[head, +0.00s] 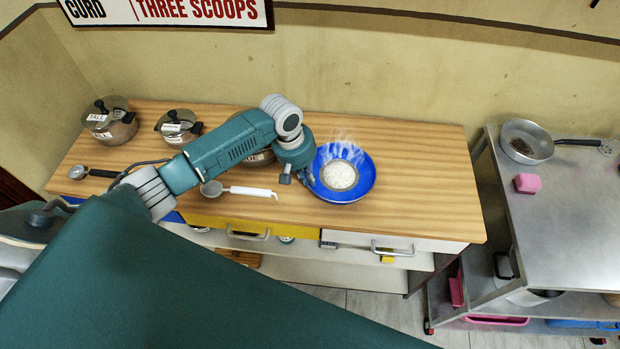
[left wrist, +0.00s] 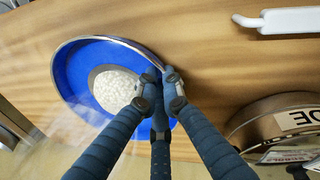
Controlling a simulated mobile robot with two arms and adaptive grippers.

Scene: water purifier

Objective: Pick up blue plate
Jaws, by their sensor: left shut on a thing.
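The blue plate (head: 346,187) sits on the wooden counter in the head view, right of the middle of the counter. It holds a round heap of white grains (head: 340,175), and faint steam shows around it. My left gripper (head: 308,179) is at the plate's left edge. In the left wrist view its fingers (left wrist: 165,82) are closed on the rim of the blue plate (left wrist: 75,70). Whether the plate is lifted off the counter I cannot tell. My right gripper is not in view.
Lidded pots (head: 109,121) and (head: 179,127) another pot stand at the counter's back left. A ladle (head: 237,190) lies left of the plate. The counter (head: 430,185) is clear to the right. A metal cart (head: 570,220) holds a pan (head: 526,141) and pink sponge (head: 527,183).

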